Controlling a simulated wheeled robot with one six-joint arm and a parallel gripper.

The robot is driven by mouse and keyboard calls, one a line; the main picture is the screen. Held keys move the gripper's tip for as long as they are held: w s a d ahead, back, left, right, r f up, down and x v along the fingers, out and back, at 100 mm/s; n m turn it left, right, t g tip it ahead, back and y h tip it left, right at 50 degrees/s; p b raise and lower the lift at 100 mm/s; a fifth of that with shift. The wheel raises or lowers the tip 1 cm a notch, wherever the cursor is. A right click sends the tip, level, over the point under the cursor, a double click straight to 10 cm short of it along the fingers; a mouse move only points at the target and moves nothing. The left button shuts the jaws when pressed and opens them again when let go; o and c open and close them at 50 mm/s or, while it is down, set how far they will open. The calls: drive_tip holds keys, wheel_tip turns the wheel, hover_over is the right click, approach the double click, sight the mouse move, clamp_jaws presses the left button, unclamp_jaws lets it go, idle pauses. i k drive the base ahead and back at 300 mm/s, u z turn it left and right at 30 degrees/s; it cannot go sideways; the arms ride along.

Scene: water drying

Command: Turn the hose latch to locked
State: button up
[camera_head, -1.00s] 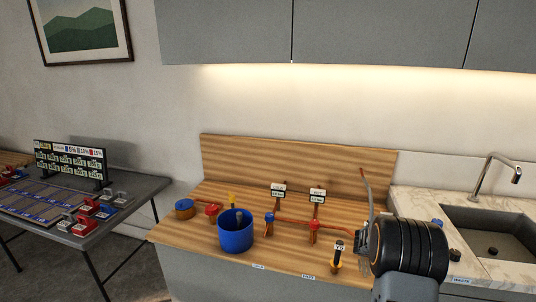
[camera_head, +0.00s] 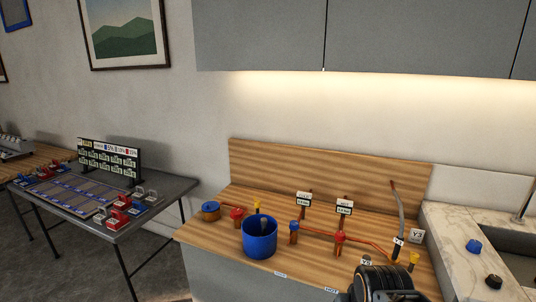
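A thin grey curved hose (camera_head: 400,212) with a reddish tip stands at the right end of the wooden bench. My arm's black end with an orange ring is at the bottom right, in front of these parts. My gripper's fingers are not clearly visible, so I cannot tell their opening.
A blue bucket (camera_head: 259,240), a red pipe (camera_head: 372,246), a red valve (camera_head: 339,237) and a blue valve (camera_head: 294,226) are on the wooden bench (camera_head: 228,255). A sink (camera_head: 521,268) is at the right. A grey table (camera_head: 168,207) stands at the left.

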sight(414, 257)
drive_tip(key=u, duration=0.05)
drive_tip(key=k, duration=0.5)
drive_tip(key=z, duration=0.7)
drive_tip(key=i, duration=1.35)
drive_tip(key=z, duration=0.1)
